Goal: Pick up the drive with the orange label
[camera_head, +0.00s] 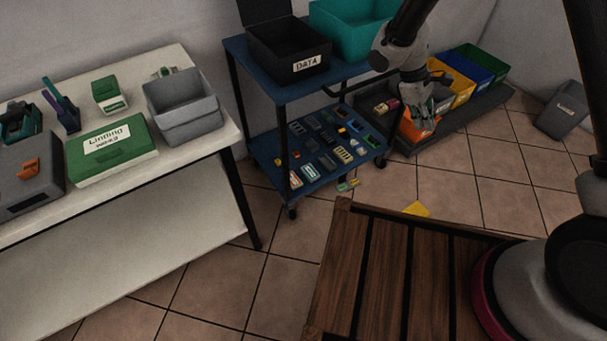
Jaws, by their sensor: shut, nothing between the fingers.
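Several small drives (326,138) lie in loose rows on the lower shelf of the blue cart. Their labels show grey, yellow, teal, white and reddish tones. They are too small for me to tell which one has the orange label. My gripper (418,106) is at the end of my arm, pointing down, to the right of the cart and over or in front of the orange bin (413,132). It is shut and holds nothing that I can see. It is apart from the drives on the shelf.
The blue cart (262,82) carries a black DATA bin (280,62) and a teal bin (345,38) above the drives. Yellow (452,85), blue and green bins stand at right. A white table (225,128) with boxes is at left. Tiled floor (270,285) lies open between.

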